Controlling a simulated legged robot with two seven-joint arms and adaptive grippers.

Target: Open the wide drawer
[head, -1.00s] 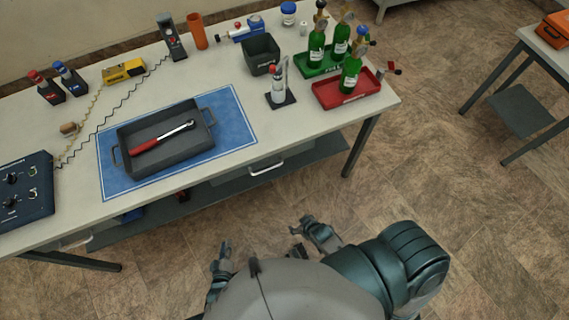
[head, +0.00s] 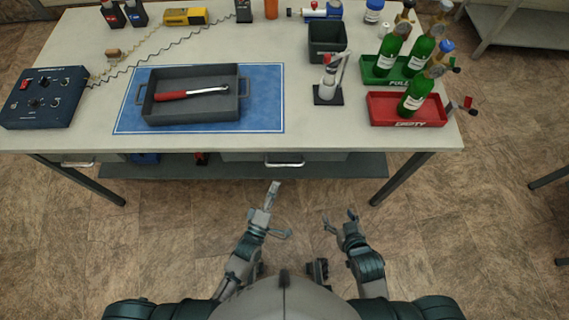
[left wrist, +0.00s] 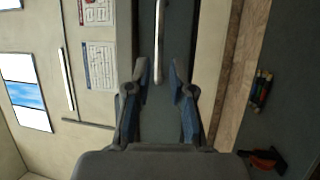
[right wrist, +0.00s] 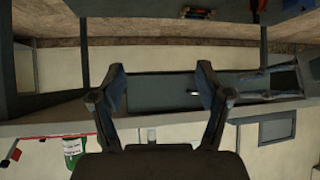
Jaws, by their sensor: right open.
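The wide drawer (head: 240,157) sits under the front edge of the workbench, and it looks shut. Its pale bar handle (head: 285,163) is on its front. In the left wrist view the handle (left wrist: 159,40) runs lengthwise ahead of my open left gripper (left wrist: 159,72), its near end in line with the gap between the fingers. In the head view my left gripper (head: 280,212) is in front of the bench, below the handle in the picture. My right gripper (head: 339,216) is open and empty to its right; the drawer front (right wrist: 155,92) shows between its fingers (right wrist: 161,85).
A lower shelf (head: 170,173) runs below. Another handle (head: 77,164) is at left.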

